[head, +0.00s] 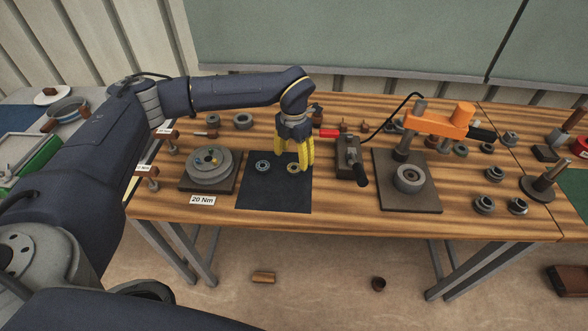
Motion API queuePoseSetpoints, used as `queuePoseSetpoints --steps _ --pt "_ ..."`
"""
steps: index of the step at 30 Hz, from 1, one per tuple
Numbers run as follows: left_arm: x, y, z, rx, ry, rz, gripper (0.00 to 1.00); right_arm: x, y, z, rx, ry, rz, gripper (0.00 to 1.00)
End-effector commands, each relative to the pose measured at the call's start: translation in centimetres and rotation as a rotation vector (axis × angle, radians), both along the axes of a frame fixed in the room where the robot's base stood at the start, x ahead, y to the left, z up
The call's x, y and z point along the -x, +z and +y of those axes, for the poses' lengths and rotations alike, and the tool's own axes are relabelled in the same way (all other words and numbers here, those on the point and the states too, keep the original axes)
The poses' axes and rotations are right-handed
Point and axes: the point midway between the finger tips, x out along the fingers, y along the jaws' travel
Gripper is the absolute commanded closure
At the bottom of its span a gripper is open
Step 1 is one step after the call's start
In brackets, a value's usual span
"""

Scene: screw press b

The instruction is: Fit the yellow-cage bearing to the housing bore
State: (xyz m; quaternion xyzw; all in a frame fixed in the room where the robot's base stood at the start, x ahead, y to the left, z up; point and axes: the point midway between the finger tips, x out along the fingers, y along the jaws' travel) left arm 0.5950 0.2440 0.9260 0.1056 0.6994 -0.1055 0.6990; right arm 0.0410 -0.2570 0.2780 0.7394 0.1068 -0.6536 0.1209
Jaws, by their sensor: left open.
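The yellow-cage bearing (293,169) lies on a dark mat (272,197) near the middle of the table. My left gripper (295,160) points down over it with its yellow fingers apart. I cannot tell whether the fingertips touch the bearing. A grey ring-shaped housing with an open bore (409,178) stands on the dark base plate of the press (405,202), to the right. The orange press arm (437,121) is above and behind it. My right gripper is out of the picture.
A bluish-cage bearing (263,166) lies on the mat left of the yellow one. A stepped grey disc (210,164) sits on a plate behind a "20 Nm" label (203,200). A red-handled tool block (347,157) stands between mat and press. Several grey rings lie at right.

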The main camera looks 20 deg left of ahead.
Motion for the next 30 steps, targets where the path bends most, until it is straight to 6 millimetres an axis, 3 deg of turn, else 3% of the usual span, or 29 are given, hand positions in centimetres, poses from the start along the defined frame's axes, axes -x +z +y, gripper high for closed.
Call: queuePoseSetpoints --steps 10,21,30 --pt "-0.1 -1.4 0.0 0.000 0.000 0.000 0.33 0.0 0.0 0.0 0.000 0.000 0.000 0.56" --pt "-0.3 -5.5 0.1 0.001 -0.001 0.001 0.33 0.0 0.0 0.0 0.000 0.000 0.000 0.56" --pt "-0.4 -5.7 0.1 0.000 0.000 -0.001 0.35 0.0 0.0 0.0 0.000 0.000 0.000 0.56"
